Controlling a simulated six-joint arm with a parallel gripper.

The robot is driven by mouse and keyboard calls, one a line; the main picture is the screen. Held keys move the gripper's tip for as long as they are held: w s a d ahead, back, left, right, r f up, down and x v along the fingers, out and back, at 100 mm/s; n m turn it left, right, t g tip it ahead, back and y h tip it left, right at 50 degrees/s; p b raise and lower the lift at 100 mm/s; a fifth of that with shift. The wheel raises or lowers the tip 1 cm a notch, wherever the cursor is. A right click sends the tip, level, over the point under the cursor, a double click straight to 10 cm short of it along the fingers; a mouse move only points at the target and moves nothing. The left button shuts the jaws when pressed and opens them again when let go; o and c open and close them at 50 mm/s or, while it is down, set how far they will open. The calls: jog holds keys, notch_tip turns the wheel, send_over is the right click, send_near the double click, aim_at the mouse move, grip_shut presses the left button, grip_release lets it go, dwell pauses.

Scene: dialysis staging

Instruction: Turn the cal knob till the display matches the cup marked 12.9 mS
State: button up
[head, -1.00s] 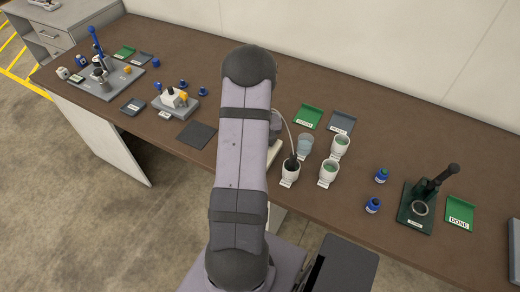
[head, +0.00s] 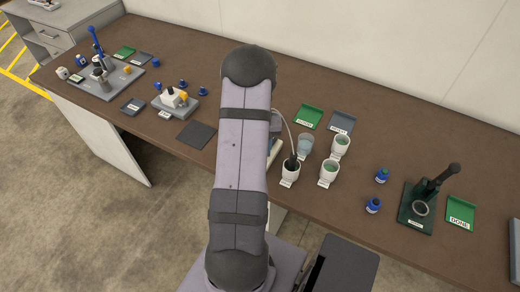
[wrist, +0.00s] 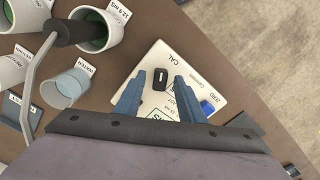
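The white meter (wrist: 205,78) is below my gripper in the wrist view. Its black cal knob (wrist: 160,79) lies beside the CAL label. My gripper (wrist: 159,79) is open, with one blue finger on each side of the knob and visible gaps between. The display (wrist: 164,114) is partly hidden by a finger; I see "mS" but cannot read the number. The cup marked 12.9 mS (wrist: 117,35) holds green liquid. A black probe (wrist: 71,32) on a grey cable overlaps its mouth; I cannot tell how deep it sits. In the head view my arm hides most of the meter.
A blue button (wrist: 207,107) is on the meter near the ZERO label. A clear beaker (wrist: 70,86) and other cups stand close on the left. In the head view, green (head: 308,116) and grey (head: 341,122) trays lie behind the cups. A dark green stand (head: 418,218) is at right.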

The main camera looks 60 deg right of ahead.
jog(key=shift+r, duration=0.1)
jog(key=shift+r+b, duration=1.2)
jog(key=shift+r, duration=2.4)
